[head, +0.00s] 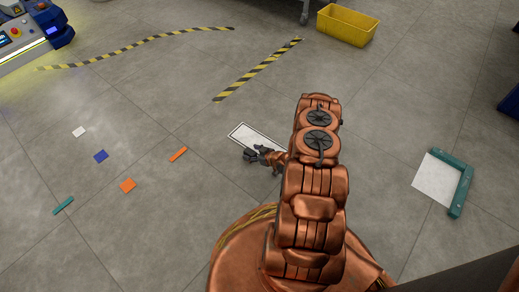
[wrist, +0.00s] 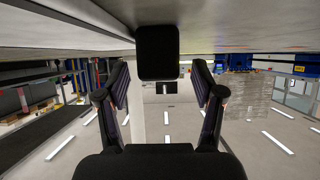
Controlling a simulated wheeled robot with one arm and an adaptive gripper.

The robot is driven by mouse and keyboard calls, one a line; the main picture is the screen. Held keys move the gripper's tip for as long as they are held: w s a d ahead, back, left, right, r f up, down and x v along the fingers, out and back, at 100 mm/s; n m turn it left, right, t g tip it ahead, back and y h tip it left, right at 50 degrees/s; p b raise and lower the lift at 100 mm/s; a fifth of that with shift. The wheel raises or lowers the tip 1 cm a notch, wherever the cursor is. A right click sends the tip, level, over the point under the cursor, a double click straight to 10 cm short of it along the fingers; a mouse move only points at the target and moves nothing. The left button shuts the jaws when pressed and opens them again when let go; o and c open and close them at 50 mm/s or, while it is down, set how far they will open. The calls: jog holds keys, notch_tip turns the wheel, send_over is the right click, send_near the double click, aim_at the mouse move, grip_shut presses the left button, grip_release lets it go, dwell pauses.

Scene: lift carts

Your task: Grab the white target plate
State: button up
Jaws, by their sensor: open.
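A small white plate (head: 79,132) lies flat on the grey floor at the left of the head view, apart from my gripper. My gripper (head: 257,153) is left of my copper arm, over or beside a white rectangle with a dark outline (head: 249,132). Its height above the floor is hard to judge. In the wrist view, my gripper's two dark fingers (wrist: 160,88) are spread apart with nothing between them. No white plate can be made out there, and that picture looks upside down, with ceiling lights at the bottom.
Blue (head: 101,156), orange (head: 128,185) and teal (head: 63,205) pieces lie near the white plate. An orange strip (head: 179,154) lies nearer my gripper. A white square (head: 433,182) edged by a teal bracket (head: 461,190) is at right. A yellow bin (head: 346,27) stands behind.

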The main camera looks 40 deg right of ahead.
jog(key=shift+w+f, duration=0.1)
jog(key=shift+w, duration=0.15)
grip_shut()
dwell(0.4)
